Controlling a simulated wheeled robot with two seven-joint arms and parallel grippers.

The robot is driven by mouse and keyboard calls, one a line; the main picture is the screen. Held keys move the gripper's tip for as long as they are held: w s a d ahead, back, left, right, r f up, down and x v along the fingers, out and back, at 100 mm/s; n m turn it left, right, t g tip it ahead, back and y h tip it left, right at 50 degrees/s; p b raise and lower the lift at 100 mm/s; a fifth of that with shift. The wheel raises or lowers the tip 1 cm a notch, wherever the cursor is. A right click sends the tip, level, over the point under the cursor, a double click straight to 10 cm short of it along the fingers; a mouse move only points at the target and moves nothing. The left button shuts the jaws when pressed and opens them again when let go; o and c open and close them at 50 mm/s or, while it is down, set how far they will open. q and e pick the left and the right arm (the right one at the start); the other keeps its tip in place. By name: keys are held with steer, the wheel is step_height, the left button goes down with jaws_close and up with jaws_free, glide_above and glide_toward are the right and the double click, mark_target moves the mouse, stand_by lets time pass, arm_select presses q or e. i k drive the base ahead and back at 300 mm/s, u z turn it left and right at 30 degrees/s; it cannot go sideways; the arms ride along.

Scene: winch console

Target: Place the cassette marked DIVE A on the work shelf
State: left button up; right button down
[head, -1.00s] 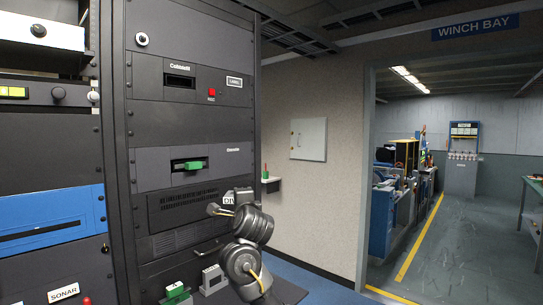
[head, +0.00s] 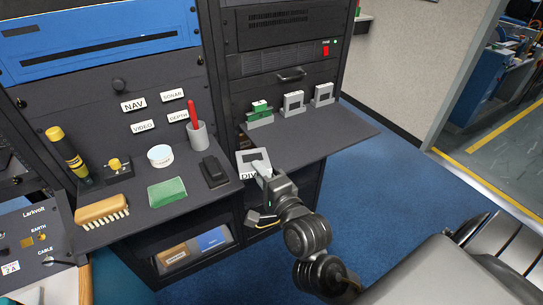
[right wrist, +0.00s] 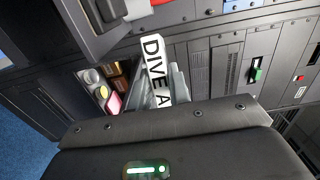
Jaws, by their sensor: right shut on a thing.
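The cassette marked DIVE A (head: 250,161) is light grey with a white label, which reads clearly in the right wrist view (right wrist: 157,72). My right gripper (head: 266,174) is shut on it and holds it tilted, by the front edge where the two dark shelves meet. I cannot tell whether it touches a shelf. The left shelf (head: 140,208) carries tools. Part of the cassette is hidden by my gripper. My left gripper is not in view.
On the left shelf are a brush (head: 102,211), a green pad (head: 166,193), a black device (head: 214,171), a cup with a red marker (head: 199,137), a round tub (head: 160,156) and a yellow-black torch (head: 68,152). A rack handle (head: 291,75) juts out above the right shelf.

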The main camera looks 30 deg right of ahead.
mark_target(343, 127)
steer(key=u, duration=1.9)
steer(key=k, duration=1.65)
steer(key=z, duration=1.3)
